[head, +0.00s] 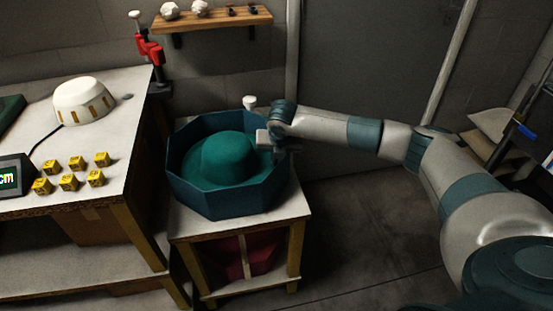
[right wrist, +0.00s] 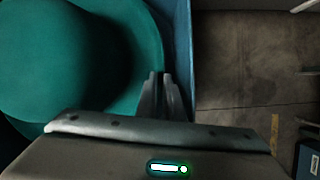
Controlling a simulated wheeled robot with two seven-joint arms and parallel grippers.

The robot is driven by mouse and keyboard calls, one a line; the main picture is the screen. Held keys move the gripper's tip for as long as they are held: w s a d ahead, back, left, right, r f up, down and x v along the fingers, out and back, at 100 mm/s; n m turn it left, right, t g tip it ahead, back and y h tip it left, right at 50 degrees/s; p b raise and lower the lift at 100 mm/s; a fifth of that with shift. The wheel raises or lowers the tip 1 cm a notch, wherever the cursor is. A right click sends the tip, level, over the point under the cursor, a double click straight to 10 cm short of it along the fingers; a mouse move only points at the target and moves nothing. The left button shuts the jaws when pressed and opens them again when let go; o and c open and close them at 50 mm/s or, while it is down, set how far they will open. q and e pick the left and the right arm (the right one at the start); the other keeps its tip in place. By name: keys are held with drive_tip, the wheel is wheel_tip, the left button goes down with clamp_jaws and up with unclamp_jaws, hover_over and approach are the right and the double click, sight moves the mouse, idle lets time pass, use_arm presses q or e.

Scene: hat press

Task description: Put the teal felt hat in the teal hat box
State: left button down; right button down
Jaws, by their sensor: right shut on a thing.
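The teal felt hat (head: 230,157) lies crown up inside the teal hat box (head: 212,203), an open eight-sided box on a small wooden stand. The hat's brim looks down within the box walls; whether it rests on the bottom cannot be told. My right gripper (head: 274,148) is at the box's right side, over the rim. In the right wrist view its fingers (right wrist: 160,95) are close together on the edge of the hat's brim, beside the box wall (right wrist: 181,60). The hat's crown (right wrist: 55,55) fills the left of that view. My left gripper is not in view.
The stand (head: 290,207) holds the box, with a dark red item (head: 245,258) on its lower shelf. A worktable (head: 120,175) at left bears yellow cubes (head: 69,184) and a white dome (head: 84,100). A wooden shelf (head: 213,19) hangs behind.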

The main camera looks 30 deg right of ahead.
use_arm(q)
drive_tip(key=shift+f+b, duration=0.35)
drive_tip(key=shift+b, duration=0.1)
use_arm(e)
drive_tip(key=shift+f, duration=0.4)
idle(0.3)
idle(0.4)
drive_tip(key=c, duration=1.8)
unclamp_jaws()
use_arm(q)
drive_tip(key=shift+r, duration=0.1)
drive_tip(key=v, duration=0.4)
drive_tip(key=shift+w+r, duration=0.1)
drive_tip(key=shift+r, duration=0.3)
use_arm(e)
drive_tip(key=v, duration=1.7)
drive_tip(key=shift+r, duration=0.2)
drive_tip(key=shift+a, duration=0.15)
